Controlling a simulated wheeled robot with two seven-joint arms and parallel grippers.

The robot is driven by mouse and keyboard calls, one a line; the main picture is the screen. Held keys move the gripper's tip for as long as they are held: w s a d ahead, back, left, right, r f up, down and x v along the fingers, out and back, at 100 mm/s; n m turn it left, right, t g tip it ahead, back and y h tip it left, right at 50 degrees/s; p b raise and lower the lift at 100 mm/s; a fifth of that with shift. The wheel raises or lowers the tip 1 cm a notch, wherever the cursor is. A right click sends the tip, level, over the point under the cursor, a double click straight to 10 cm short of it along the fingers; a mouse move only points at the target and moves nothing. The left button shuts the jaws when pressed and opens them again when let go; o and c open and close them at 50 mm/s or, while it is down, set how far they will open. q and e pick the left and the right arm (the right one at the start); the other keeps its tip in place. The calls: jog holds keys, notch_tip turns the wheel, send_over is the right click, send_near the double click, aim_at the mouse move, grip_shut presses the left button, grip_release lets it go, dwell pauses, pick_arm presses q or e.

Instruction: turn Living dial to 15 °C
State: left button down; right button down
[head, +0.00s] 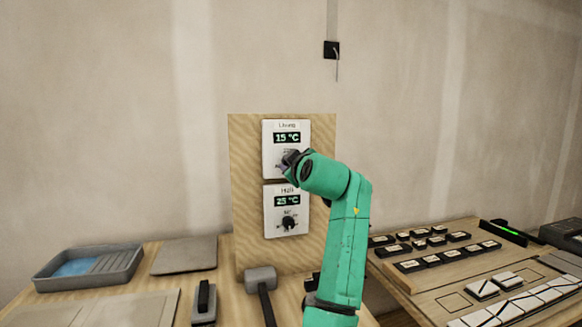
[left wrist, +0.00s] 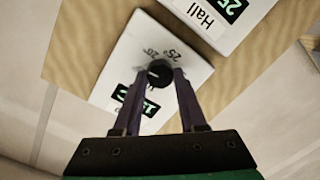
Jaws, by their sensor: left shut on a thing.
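The Living thermostat (head: 270,150) is a white panel on the upper part of a wooden board, and its display (head: 287,138) reads 15 °C. My left gripper (head: 291,160) is at its dial and hides most of it in the head view. In the left wrist view, the black dial (left wrist: 159,70) sits between the two fingertips of my left gripper (left wrist: 160,78), which is shut on it. The Living display (left wrist: 148,107) is upside down there and partly covered by a finger. My right gripper is not in view.
The Hall thermostat (head: 271,222) is just below and reads 25 °C. A grey tray (head: 45,283), a mallet (head: 260,280) and a float (head: 204,302) lie on the bench. Dark blocks and white tiles (head: 522,304) are at right. A cable hangs to a wall socket (head: 331,48).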

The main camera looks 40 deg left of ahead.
pick_arm(q)
jog(key=shift+f+n+t+b, duration=0.15)
jog(key=shift+n+t+b, duration=0.2)
jog(key=shift+n, duration=1.75)
jog(key=shift+c, duration=2.3)
grip_release()
jog(key=shift+s, duration=0.1)
jog(key=shift+d, duration=0.1)
jog(key=b+v, duration=0.4)
jog(key=v, duration=1)
jog(key=shift+s+r, duration=0.2)
jog(key=shift+r, duration=0.1)
